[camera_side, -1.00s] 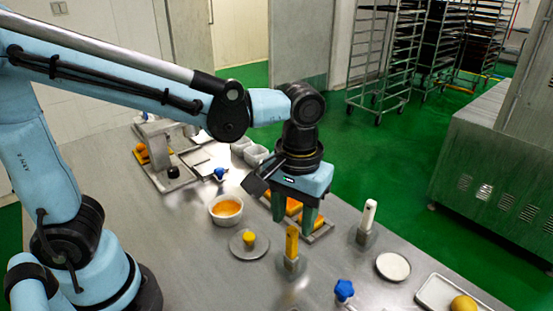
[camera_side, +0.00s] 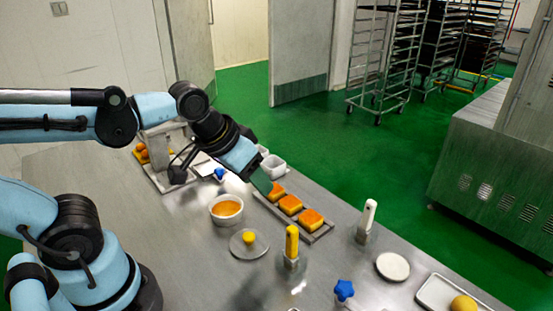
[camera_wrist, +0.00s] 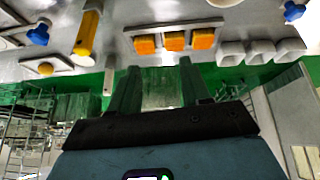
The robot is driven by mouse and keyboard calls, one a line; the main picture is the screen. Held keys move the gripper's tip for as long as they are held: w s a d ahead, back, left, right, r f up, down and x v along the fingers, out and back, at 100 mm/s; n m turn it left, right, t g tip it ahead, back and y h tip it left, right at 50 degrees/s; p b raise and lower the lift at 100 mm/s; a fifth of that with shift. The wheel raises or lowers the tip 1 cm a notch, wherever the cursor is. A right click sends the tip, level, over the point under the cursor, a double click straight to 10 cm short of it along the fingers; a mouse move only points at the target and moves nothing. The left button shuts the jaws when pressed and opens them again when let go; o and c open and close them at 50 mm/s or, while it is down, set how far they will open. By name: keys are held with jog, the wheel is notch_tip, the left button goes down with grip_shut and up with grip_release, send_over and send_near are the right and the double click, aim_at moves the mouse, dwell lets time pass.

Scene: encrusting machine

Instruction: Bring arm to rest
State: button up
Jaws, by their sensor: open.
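My gripper (camera_side: 264,182) is raised above the steel table, tilted down and to the right in the side view, near the left end of the pastry tray. In the wrist view its two green fingers (camera_wrist: 155,78) stand apart with nothing between them. The grey tray (camera_side: 322,234) holds a row of three orange-brown square pastries (camera_side: 290,204). They also show beyond the fingertips in the wrist view (camera_wrist: 174,41). The gripper appears clear of the tray and pastries.
A bowl of orange filling (camera_side: 227,209), a yellow-handled tool (camera_side: 292,243), a white-handled tool (camera_side: 368,217), a disc with a yellow knob (camera_side: 249,240) and white cups (camera_side: 272,165) stand around. A white round plate (camera_side: 393,267) lies right. The air above the table's right is free.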

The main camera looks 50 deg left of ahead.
jog(key=shift+s+a+f+m+t, duration=0.1)
jog(key=shift+a+f+m+t, duration=0.1)
jog(key=shift+a+t, duration=0.25)
jog(key=shift+s+a+f+m+t, duration=0.15)
jog(key=shift+a+t, duration=0.1)
jog(key=shift+a, duration=0.35)
